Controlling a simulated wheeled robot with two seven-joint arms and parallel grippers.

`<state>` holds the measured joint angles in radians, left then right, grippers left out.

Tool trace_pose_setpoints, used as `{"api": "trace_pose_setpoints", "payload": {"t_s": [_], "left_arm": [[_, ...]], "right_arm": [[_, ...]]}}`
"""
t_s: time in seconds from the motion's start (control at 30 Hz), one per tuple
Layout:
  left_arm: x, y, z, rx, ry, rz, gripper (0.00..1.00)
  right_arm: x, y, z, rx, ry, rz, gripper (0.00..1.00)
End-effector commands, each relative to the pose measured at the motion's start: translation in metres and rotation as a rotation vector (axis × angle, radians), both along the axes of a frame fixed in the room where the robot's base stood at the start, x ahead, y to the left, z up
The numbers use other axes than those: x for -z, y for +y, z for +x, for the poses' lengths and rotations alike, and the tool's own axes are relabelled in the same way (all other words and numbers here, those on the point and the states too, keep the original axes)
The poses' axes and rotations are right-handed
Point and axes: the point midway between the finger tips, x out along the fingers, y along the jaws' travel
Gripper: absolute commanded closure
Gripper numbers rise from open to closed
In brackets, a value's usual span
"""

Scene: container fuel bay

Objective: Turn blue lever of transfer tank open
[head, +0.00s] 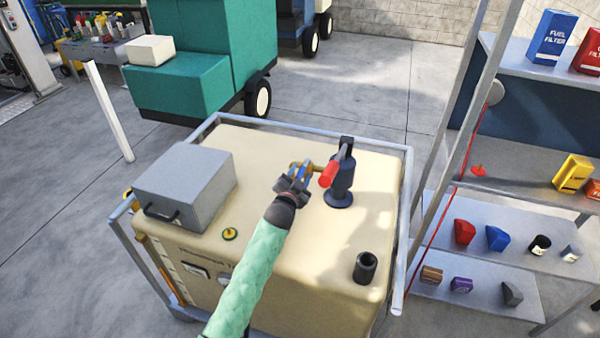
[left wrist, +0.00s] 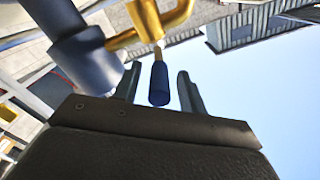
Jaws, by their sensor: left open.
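The transfer tank (head: 290,275) is a beige box in a grey tube frame. A dark blue pump (head: 341,180) with a red handle (head: 329,174) stands on its top. A brass pipe (left wrist: 176,18) comes off the pump's side, and the blue lever (left wrist: 159,84) hangs from it in the left wrist view. My left gripper (head: 295,177) is open at the brass pipe, left of the pump. In the left wrist view its two fingers (left wrist: 159,88) stand on either side of the blue lever, with gaps showing. In the head view the gripper mostly hides the lever. My right gripper is out of view.
A grey box (head: 187,181) sits on the tank's left part. A shelf rack (head: 520,243) with filters stands right. A teal machine (head: 180,88) stands behind.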

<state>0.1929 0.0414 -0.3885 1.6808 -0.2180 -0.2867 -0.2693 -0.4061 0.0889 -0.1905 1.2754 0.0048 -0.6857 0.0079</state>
Motion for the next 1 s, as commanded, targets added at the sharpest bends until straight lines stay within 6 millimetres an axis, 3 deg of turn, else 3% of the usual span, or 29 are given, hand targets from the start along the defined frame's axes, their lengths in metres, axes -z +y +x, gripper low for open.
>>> {"api": "trace_pose_setpoints", "payload": {"t_s": [0.33,0.53,1.0], "left_arm": [[0.0006,-0.0009,0.0026,0.000,0.000,0.000,0.61],[0.0006,-0.0009,0.0023,0.000,0.000,0.000,1.00],[0.0005,0.0025,0.0033,0.026,0.000,0.003,1.00]], "right_arm": [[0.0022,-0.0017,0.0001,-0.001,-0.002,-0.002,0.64],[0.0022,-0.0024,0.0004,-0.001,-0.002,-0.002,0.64],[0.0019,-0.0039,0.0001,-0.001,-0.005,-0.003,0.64]]}}
